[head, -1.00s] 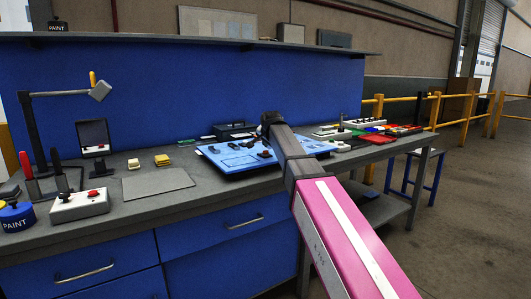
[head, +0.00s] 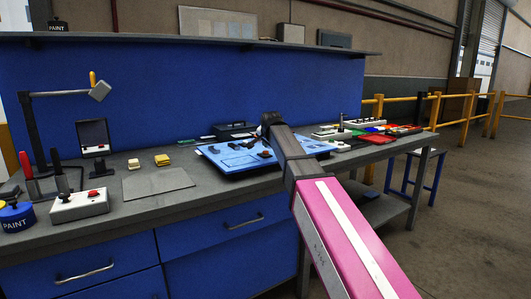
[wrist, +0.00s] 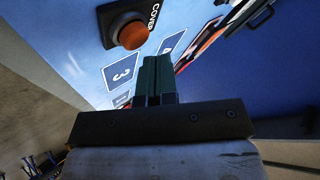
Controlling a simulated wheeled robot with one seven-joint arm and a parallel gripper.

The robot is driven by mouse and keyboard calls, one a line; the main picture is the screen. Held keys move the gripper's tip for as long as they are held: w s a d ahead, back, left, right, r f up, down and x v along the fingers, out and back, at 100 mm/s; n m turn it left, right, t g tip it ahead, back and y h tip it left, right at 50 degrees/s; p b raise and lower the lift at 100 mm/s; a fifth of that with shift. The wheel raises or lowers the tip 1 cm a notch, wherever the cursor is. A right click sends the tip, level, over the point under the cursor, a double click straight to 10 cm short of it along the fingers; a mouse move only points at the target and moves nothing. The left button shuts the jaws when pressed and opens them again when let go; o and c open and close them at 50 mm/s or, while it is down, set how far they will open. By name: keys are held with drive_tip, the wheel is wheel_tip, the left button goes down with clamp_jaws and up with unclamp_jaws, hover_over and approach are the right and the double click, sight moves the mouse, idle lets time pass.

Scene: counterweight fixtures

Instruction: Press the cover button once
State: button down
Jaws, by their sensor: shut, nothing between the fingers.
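The cover button is an orange-red round cap (wrist: 133,37) in a dark housing, beside the word COVER, at the top left of the wrist view. It sits on a blue panel (wrist: 215,65), which lies on the bench in the head view (head: 215,152). My gripper (wrist: 155,62) is shut and empty, its dark fingers side by side over the panel. The fingertips show below and right of the button in the wrist view, apart from it in the picture. In the head view my arm hides the fingers and the button.
A grey control box (head: 80,206) with a red button and a paint pot (head: 17,217) stand at the bench's left. A grey mat (head: 157,182) and yellow blocks (head: 162,160) lie left of the panel. Coloured trays (head: 375,138) lie to the right.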

drive_tip(key=shift+f, duration=0.3)
drive_tip(key=shift+f, duration=0.5)
idle(0.8)
idle(0.3)
drive_tip(key=shift+r, duration=0.95)
drive_tip(key=shift+r, duration=2.5)
